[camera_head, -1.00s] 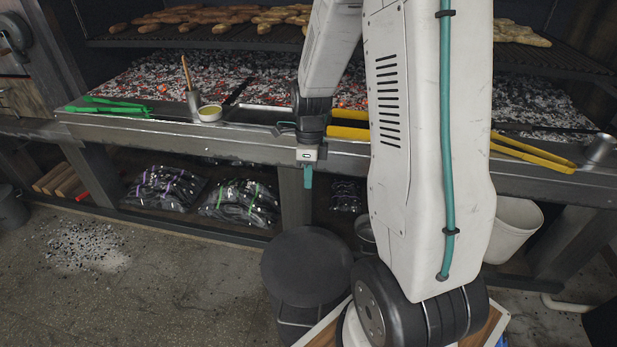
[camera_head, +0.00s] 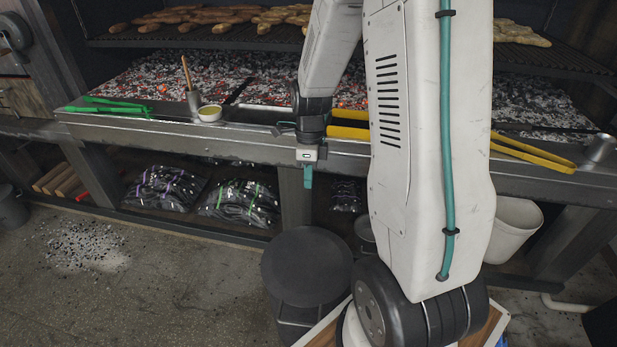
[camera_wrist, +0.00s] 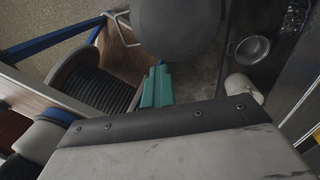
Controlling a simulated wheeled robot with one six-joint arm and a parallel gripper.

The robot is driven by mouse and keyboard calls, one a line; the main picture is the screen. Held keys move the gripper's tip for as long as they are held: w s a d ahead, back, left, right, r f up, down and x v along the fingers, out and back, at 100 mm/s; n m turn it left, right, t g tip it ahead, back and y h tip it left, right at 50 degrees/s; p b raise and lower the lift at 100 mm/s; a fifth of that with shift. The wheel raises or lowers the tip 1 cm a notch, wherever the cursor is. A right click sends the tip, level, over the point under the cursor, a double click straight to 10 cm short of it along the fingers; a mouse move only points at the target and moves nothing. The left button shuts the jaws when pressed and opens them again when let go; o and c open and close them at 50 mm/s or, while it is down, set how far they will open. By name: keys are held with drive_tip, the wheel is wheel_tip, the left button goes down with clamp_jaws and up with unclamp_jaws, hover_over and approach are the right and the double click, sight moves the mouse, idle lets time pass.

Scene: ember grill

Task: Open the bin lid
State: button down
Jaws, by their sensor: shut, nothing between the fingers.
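A dark round lid (camera_head: 306,265) lies flat on top of a dark bin (camera_head: 297,320) on the floor, low in the middle of the head view. It looks closed. In the wrist view the round lid (camera_wrist: 178,22) fills the top middle, with a pale bar handle sticking out at its left. My gripper (camera_head: 308,180) hangs with teal fingers pointing down, above and beyond the lid in the head view, apart from it. In the wrist view the teal fingers (camera_wrist: 157,88) are together and empty, short of the lid's edge.
Bagged charcoal (camera_head: 240,202) sits on the shelf below. A white bucket (camera_head: 513,230) stands right.

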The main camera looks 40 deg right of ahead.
drive_tip(key=c, duration=1.5)
unclamp_jaws()
drive_tip(key=shift+w+d+r, duration=0.15)
drive_tip(key=shift+d+r, duration=0.05)
drive_tip(key=shift+r, duration=1.1)
drive_tip(key=shift+w+d+r, duration=0.15)
drive_tip(key=shift+w+r, duration=0.05)
drive_tip(key=shift+r, duration=1.05)
drive_tip(key=shift+w+d+r, duration=0.15)
drive_tip(key=shift+d+r, duration=0.05)
drive_tip(key=shift+r, duration=1.1)
